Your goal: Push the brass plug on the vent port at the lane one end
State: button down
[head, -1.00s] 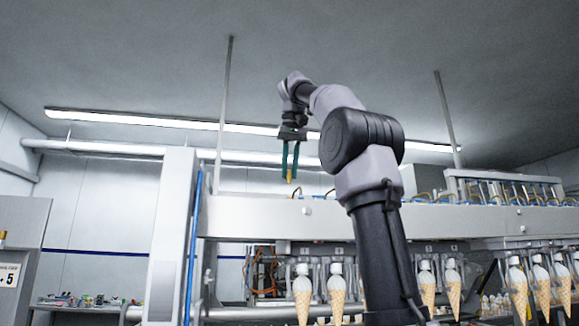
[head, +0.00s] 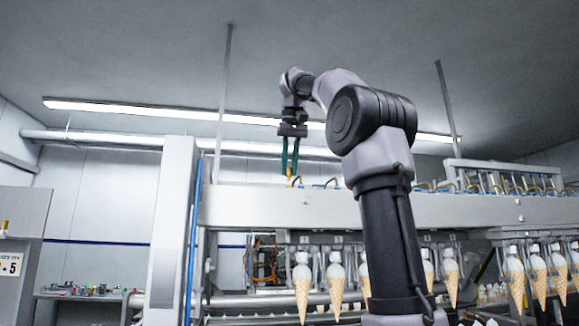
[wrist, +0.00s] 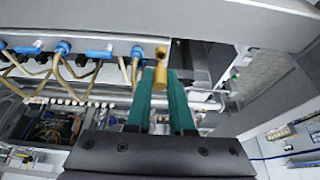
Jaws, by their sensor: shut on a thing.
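The brass plug (wrist: 161,62) is a small gold-coloured piece with a wider head, between the green fingertips of my gripper (wrist: 161,76) in the wrist view. My gripper is shut on it. In the head view my gripper (head: 290,174) points down just above the top of the machine's long beam, near its left end. A small bit of the brass plug (head: 290,172) shows between the fingers there. I cannot pick out the vent port, and I cannot tell whether the plug touches anything below.
Blue fittings (wrist: 63,47) with tan hoses line the beam (wrist: 100,16) beside my fingers in the wrist view. A tall white post (head: 173,230) stands left of the beam. Cones (head: 303,287) hang in rows under the beam.

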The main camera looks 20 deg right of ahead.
jog(key=shift+f, duration=1.25)
dwell(1.5)
jog(key=c, duration=0.7)
grip_release()
jog(key=shift+o, duration=1.2)
jog(key=shift+r, duration=0.1)
jog(key=shift+d+r, duration=0.2)
jog(key=shift+r, duration=1.75)
jog(key=shift+a+r, duration=0.15)
jog(key=shift+r, duration=0.3)
